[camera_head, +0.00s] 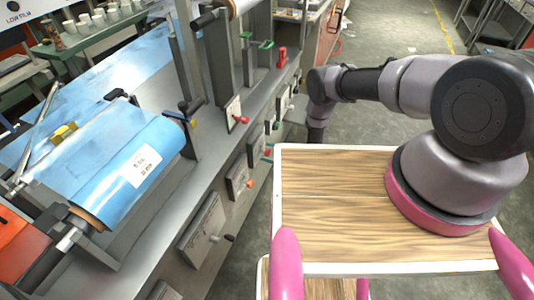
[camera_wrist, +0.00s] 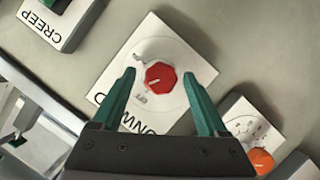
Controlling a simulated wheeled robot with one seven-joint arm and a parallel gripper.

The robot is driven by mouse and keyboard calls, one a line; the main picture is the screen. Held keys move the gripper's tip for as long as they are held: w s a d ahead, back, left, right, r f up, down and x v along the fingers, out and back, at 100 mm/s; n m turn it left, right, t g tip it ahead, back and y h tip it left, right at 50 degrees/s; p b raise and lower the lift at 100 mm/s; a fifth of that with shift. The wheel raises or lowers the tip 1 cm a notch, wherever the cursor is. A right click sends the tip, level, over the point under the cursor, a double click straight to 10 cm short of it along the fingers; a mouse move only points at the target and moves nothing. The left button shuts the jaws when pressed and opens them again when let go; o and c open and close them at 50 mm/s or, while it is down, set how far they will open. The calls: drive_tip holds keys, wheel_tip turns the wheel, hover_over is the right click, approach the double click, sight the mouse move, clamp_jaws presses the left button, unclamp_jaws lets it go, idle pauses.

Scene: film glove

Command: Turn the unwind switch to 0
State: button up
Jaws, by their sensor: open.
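The unwind switch is a red faceted knob (camera_wrist: 160,76) on a white square plate (camera_wrist: 190,55) in the wrist view. Its lettering is upside down and partly covered by my gripper. A light line marks the knob's face, and small markings sit to its left and below; I cannot read its setting for certain. My gripper (camera_wrist: 159,78) is open, its two green fingers on the left and right of the knob. Gaps show between fingers and knob, and nothing is held. In the head view my gripper is not visible, and I cannot tell which knob is this one.
In the wrist view, a CREEP plate (camera_wrist: 48,30) is at upper left and an orange knob (camera_wrist: 262,160) at lower right. The head view shows a blue film roll (camera_head: 110,150), a grey machine front with several switches, and my wooden-topped base beside open floor (camera_head: 395,40).

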drive_tip(key=shift+w+a+f, duration=0.2)
drive_tip(key=shift+w+a, duration=0.05)
drive_tip(key=shift+a, duration=0.2)
clamp_jaws()
drive_tip(key=shift+n+t, duration=1)
drive_tip(key=shift+n, duration=0.7)
unclamp_jaws()
drive_tip(key=v, duration=1.1)
drive_tip(key=shift+f, duration=0.1)
